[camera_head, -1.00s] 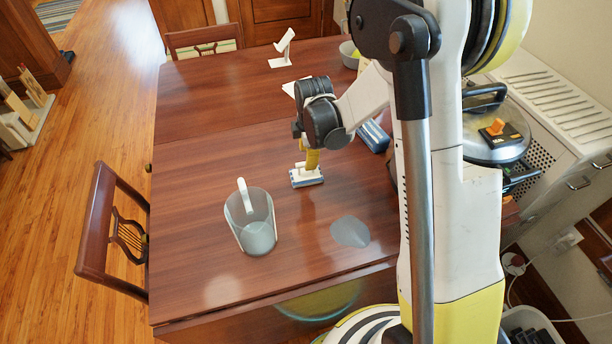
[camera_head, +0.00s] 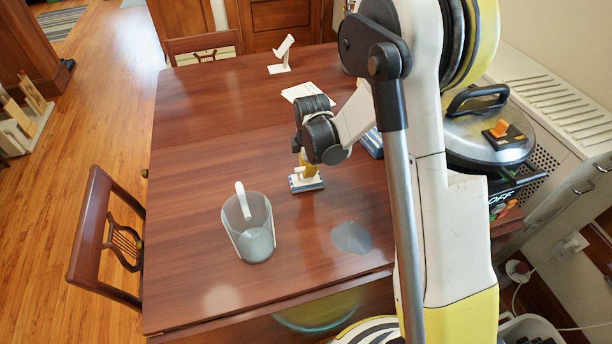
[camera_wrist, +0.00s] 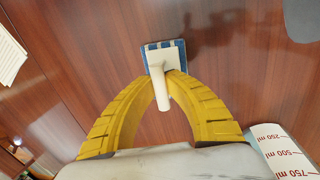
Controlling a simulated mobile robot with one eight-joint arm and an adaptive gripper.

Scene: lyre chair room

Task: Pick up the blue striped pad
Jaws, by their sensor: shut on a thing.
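The blue striped pad (camera_wrist: 178,46) has a blue-and-white striped base and a white upright handle. It shows near the top middle of the wrist view and at the middle of the table in the head view (camera_head: 306,183). My gripper (camera_wrist: 165,80) has its yellow fingers closed around the white handle; it also shows in the head view (camera_head: 307,168), pointing down above the pad's base. Whether the base touches the table or hangs just over it, I cannot tell. My wrist hides part of the handle in the head view.
A clear measuring jug (camera_head: 250,228) stands in front of the pad, beside a grey flat patch (camera_head: 351,237). White paper (camera_head: 308,92) and a white stand (camera_head: 281,55) lie farther back. A blue object (camera_head: 373,143) is partly behind my arm. The table's left side is clear.

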